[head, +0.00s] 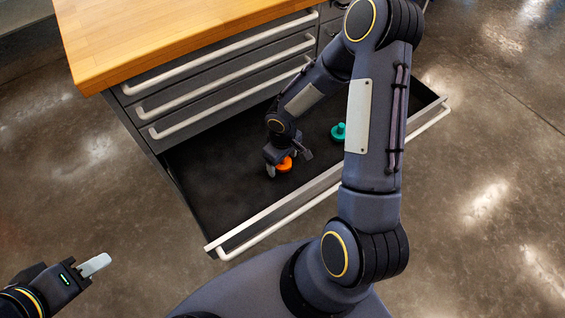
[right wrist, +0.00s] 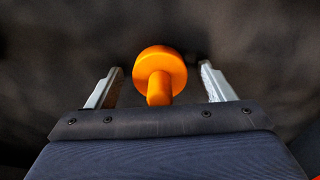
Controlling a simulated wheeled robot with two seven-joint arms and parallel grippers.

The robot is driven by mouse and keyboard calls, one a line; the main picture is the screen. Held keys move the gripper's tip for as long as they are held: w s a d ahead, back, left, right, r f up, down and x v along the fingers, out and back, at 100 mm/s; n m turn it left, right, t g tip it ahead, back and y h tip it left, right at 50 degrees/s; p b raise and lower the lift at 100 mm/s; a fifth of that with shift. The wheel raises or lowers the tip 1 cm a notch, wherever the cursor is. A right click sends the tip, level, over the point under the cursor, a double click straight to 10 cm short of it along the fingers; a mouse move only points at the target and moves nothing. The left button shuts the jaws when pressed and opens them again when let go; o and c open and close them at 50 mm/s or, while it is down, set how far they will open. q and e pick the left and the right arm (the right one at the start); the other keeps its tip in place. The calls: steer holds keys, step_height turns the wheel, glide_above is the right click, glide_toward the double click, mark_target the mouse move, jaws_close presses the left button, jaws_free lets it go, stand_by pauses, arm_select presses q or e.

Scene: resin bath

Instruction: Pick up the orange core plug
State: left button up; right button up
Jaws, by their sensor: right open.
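The orange core plug (head: 284,164) stands on the dark floor of the open drawer in the head view. In the right wrist view the orange core plug (right wrist: 160,72) shows a round disc and a narrower stem between the two fingers. My right gripper (head: 287,167) is down in the drawer at the plug. Its fingers (right wrist: 160,88) are open, one on each side, with a visible gap to the plug on both sides. My left gripper (head: 95,265) is at the lower left of the head view, outside the drawer; only one pale finger shows clearly.
A teal plug (head: 339,132) stands in the same drawer (head: 215,190), to the right of and behind the orange one. The drawer's front wall and long handle (head: 290,216) lie on the near side. A wooden-topped cabinet (head: 150,35) with shut drawers rises behind. Bare floor surrounds it.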

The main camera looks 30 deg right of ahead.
steer(key=c, duration=1)
steer(key=shift+c, duration=0.2)
steer(key=shift+r, duration=0.15)
